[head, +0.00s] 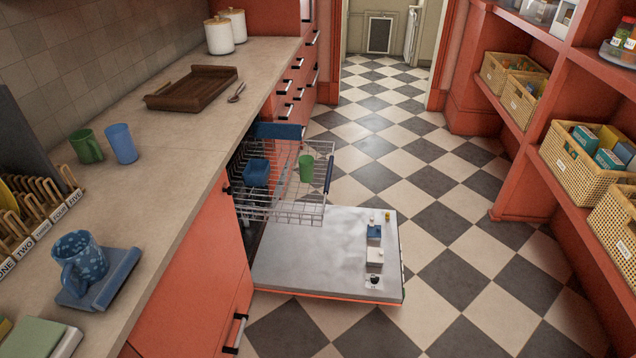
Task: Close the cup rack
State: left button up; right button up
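The cup rack (283,207) is a wire dishwasher rack, pulled out to the right from under the counter. It holds a blue cup (256,173) and a green cup (306,168). A dark blue handle bar (329,174) runs along its right, outer edge. The dishwasher door (318,250) hangs folded down flat below the rack. Neither of my grippers shows in the head view.
The counter (190,140) on the left bears a green mug (86,146), a blue tumbler (121,143), a wooden tray (192,88) and canisters (218,36). Red shelves with baskets (588,165) line the right. The checkered floor (450,215) between is clear.

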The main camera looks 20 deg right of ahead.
aim_at(330, 166)
jog(key=u, duration=0.25)
jog(key=i+l+u, duration=0.15)
jog(key=u, duration=0.15)
jog(key=i+l+u, duration=0.1)
jog(key=l+u, duration=0.5)
jog(key=l, duration=0.15)
